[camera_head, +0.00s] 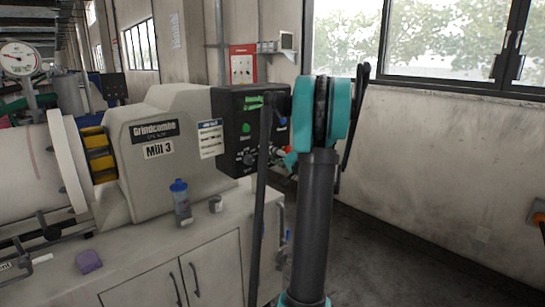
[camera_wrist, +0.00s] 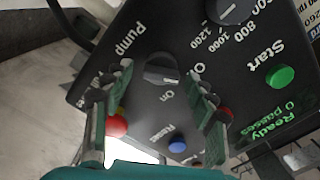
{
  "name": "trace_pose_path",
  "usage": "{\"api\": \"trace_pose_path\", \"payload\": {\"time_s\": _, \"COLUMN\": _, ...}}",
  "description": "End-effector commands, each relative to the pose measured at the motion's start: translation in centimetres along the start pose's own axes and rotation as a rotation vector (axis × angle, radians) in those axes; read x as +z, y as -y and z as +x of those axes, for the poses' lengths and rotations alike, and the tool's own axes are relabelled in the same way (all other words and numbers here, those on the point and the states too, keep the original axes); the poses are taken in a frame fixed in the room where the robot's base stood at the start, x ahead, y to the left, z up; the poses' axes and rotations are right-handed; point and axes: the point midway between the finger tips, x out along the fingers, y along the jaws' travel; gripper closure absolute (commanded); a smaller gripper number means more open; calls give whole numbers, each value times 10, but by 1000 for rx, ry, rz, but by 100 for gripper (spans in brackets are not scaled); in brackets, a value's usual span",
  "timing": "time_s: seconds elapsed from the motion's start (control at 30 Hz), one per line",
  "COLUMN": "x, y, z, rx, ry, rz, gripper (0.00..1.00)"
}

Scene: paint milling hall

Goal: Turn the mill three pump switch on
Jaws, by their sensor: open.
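The mill three control panel (camera_head: 236,105) is a dark box on the right end of the Mill 3 housing (camera_head: 165,145). In the wrist view, the pump switch (camera_wrist: 162,69) is a black rotary knob beside the label "Pump". Its bar lies roughly across the picture, with an "O" mark to its right and "On" below it. My gripper (camera_wrist: 160,78) is open, one finger on each side of the knob, with gaps visible. Contact cannot be told. In the head view my arm hides this part of the panel.
In the wrist view, a red button (camera_wrist: 116,126) is by the left finger, a blue button (camera_wrist: 177,146) lies below, and a green Start button (camera_wrist: 280,76) is right. A speed dial (camera_wrist: 232,10) is above. A blue-capped bottle (camera_head: 181,203) stands on the cabinet.

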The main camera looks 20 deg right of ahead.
Motion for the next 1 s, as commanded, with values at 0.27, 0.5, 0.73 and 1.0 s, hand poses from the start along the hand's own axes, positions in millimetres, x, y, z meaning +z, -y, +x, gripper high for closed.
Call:
{"api": "trace_pose_path", "payload": {"time_s": 0.27, "x": 0, "y": 0, "z": 2, "rx": 0, "ry": 0, "rz": 0, "gripper": 43}}
{"api": "trace_pose_path", "payload": {"time_s": 0.5, "x": 0, "y": 0, "z": 2, "rx": 0, "ry": 0, "rz": 0, "gripper": 69}}
{"api": "trace_pose_path", "payload": {"time_s": 0.73, "x": 0, "y": 0, "z": 2, "rx": 0, "ry": 0, "rz": 0, "gripper": 93}}
{"api": "trace_pose_path", "payload": {"time_s": 1.0, "x": 0, "y": 0, "z": 2, "rx": 0, "ry": 0, "rz": 38, "gripper": 93}}
